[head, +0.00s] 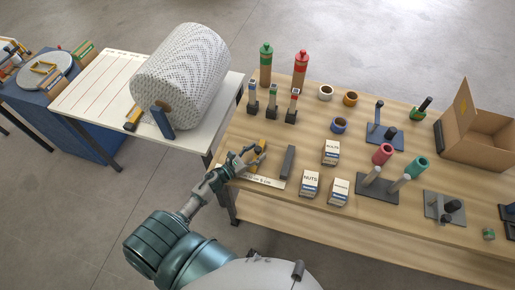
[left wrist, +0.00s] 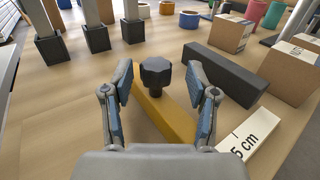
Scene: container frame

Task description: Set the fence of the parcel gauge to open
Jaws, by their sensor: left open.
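The parcel gauge lies at the near left corner of the wooden table. It shows a yellow bar (left wrist: 168,115) with a black knob (left wrist: 156,72) on its far end, a dark grey bar (left wrist: 229,75) to the right, and a white scale strip (left wrist: 253,137) marked "5 cm". In the head view the dark bar (head: 288,162) and scale strip (head: 262,181) also show. The yellow bar and dark bar stand apart, angled to each other. My left gripper (head: 250,157) is open over the yellow bar. In the left wrist view its fingers (left wrist: 160,88) stand either side of the knob, apparently not touching it.
Cartons (head: 310,183) stand right of the gauge. Several dark-based posts (head: 271,103) stand behind it. Fixtures with pegs (head: 378,188) and an open cardboard box (head: 478,135) are farther right. A side table with a large white roll (head: 182,72) is at left.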

